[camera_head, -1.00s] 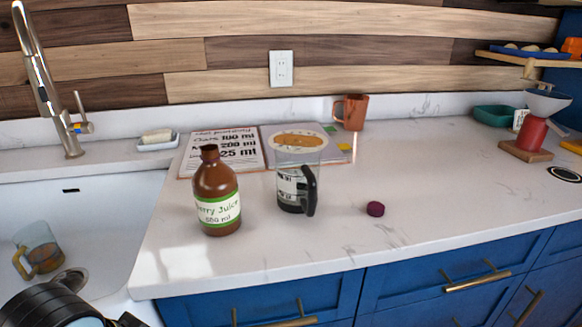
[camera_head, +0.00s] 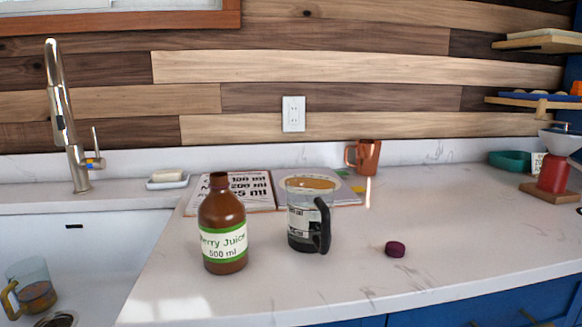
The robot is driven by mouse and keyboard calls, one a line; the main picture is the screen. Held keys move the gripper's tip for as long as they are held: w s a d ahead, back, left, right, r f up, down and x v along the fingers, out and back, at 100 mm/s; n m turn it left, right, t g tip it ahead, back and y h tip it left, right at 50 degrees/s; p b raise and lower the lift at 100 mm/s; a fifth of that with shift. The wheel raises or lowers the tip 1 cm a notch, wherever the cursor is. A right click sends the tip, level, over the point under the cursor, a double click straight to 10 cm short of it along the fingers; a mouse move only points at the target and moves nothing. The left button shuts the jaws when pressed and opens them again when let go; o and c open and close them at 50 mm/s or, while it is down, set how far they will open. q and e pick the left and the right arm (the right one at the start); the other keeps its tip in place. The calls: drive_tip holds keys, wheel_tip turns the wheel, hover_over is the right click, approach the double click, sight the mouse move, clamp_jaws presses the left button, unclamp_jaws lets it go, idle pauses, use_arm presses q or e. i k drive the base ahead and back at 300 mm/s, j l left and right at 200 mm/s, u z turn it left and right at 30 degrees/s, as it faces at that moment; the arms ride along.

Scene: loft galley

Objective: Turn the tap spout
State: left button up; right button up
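The tap (camera_head: 66,120) is a tall chrome fixture at the back left, standing on the ledge behind the sink. Its spout (camera_head: 57,85) rises to a curved top and its lower end is hard to make out from this angle. A side lever (camera_head: 96,145) with a small coloured mark sits at its right. The white sink (camera_head: 90,245) lies below it. Neither of my grippers shows in the head view.
A glass mug with brown liquid (camera_head: 33,288) stands in the sink. A soap dish (camera_head: 167,182) is right of the tap. A brown juice bottle (camera_head: 223,225), a measuring jug (camera_head: 307,215), a purple cap (camera_head: 395,249) and a copper mug (camera_head: 366,158) stand on the counter.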

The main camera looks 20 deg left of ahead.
sight(61, 95)
drive_tip(key=u, duration=1.9)
